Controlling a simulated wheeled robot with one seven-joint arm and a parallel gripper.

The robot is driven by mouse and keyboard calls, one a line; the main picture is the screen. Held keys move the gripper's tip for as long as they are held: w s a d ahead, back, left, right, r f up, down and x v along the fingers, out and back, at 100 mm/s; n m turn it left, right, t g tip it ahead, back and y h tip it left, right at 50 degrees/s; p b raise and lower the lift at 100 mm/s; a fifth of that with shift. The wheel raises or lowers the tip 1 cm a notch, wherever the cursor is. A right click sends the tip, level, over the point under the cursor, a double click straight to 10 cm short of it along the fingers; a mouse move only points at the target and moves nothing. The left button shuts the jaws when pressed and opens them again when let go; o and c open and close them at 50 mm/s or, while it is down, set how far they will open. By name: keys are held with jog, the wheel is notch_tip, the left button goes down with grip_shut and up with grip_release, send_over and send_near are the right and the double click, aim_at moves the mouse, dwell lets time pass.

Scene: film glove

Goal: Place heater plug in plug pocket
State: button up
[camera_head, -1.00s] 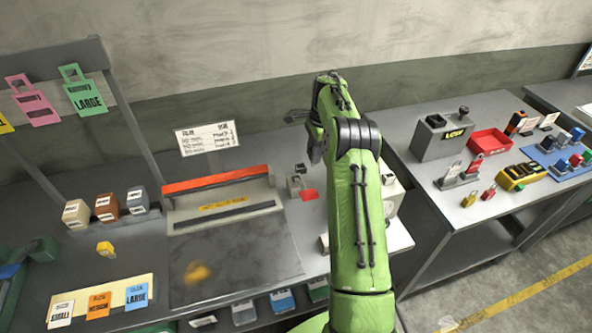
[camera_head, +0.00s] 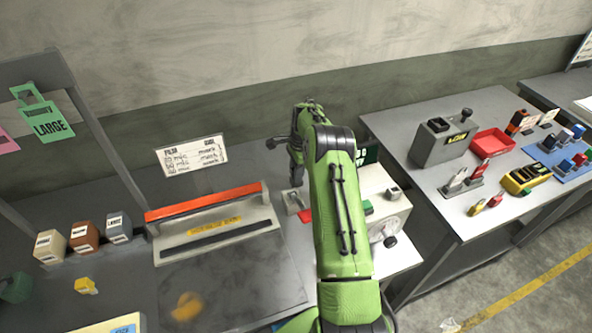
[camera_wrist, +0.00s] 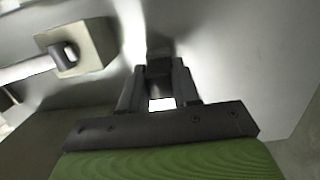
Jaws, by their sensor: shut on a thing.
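My gripper (camera_head: 296,178) points down over the back of the left table, right of the sealer. In the wrist view its fingers (camera_wrist: 159,88) are shut on a small dark block (camera_wrist: 160,67), which I take to be the heater plug. In the head view the plug is too small and too hidden by the gripper to make out. A small grey holder (camera_head: 293,204) with a red piece (camera_head: 305,215) beside it stands just below the gripper; it may be the plug pocket, but I cannot tell. I cannot tell whether the plug touches it.
The sealer with its orange bar (camera_head: 204,201) is left of my arm. A pale box (camera_head: 376,197) with a dial stands right of my arm. A beige block (camera_wrist: 88,48) with a dark ring shows in the wrist view. The right table holds a red tray (camera_head: 492,142).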

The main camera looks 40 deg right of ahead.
jog(key=shift+f, duration=0.1)
jog(key=o, duration=1.1)
jog(key=shift+c, duration=0.2)
